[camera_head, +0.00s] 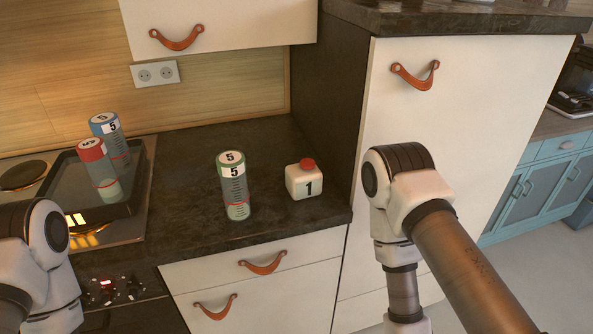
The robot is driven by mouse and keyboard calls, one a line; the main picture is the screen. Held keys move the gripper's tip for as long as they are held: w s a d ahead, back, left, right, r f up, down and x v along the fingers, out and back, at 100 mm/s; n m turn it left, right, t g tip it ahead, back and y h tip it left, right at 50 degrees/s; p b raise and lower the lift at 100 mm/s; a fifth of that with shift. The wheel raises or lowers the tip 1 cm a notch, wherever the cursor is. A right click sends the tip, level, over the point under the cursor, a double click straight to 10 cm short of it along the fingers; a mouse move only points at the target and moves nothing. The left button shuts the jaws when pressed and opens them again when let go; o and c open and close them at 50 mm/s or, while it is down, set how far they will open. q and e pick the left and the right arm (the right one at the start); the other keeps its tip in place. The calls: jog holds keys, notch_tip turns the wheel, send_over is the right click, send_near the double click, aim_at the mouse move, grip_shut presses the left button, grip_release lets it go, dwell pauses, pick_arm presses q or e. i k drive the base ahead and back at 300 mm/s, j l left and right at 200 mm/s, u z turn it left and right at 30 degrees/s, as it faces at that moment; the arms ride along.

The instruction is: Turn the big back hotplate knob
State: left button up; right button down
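The stove's front panel shows at the lower left with several small dark hotplate knobs (133,288) and a red lit display (106,283). My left arm is close beside the panel and covers its left part. Which knob belongs to the big back hotplate cannot be told. A round dark hotplate (22,175) shows at the back left of the steel stove top (128,228). My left arm comes in at the left edge, my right arm in front of the tall white cabinet. Neither gripper is in view.
A dark tray (62,210) on the stove holds a blue-capped cylinder (119,148) and a red-capped cylinder (105,178). Drawers (300,262) with leather pulls are below.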

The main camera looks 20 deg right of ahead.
aim_at(106, 295)
jog(key=u, duration=1)
